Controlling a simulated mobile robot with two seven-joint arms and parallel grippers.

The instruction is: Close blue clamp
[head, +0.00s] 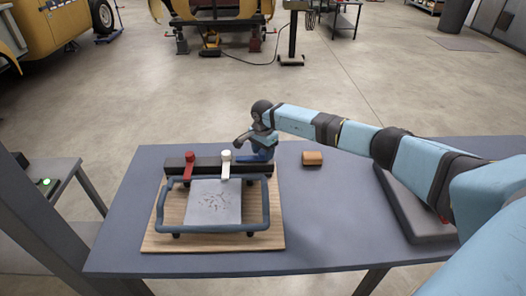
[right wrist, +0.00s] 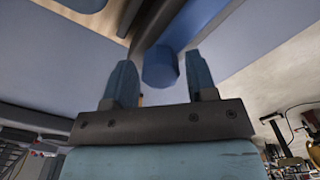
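A fixture on a wooden board (head: 160,240) has a dark bar along its back with a red-handled clamp (head: 189,163) and a white-handled clamp (head: 226,160). The blue clamp (head: 262,153) is at the bar's right end, largely covered by my right gripper (head: 245,139). In the right wrist view the right gripper (right wrist: 160,75) has its two fingers apart. A blue rounded end of the blue clamp (right wrist: 160,66) shows between and just beyond them. I cannot tell whether either finger touches it. My left gripper is not in view.
A blue-grey tubular frame (head: 267,205) surrounds a pale engraved plate (head: 215,203) on the board. A small orange-brown block (head: 312,158) lies to the right on the table (head: 340,225). A dark flat slab (head: 410,215) lies further right. The table between is clear.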

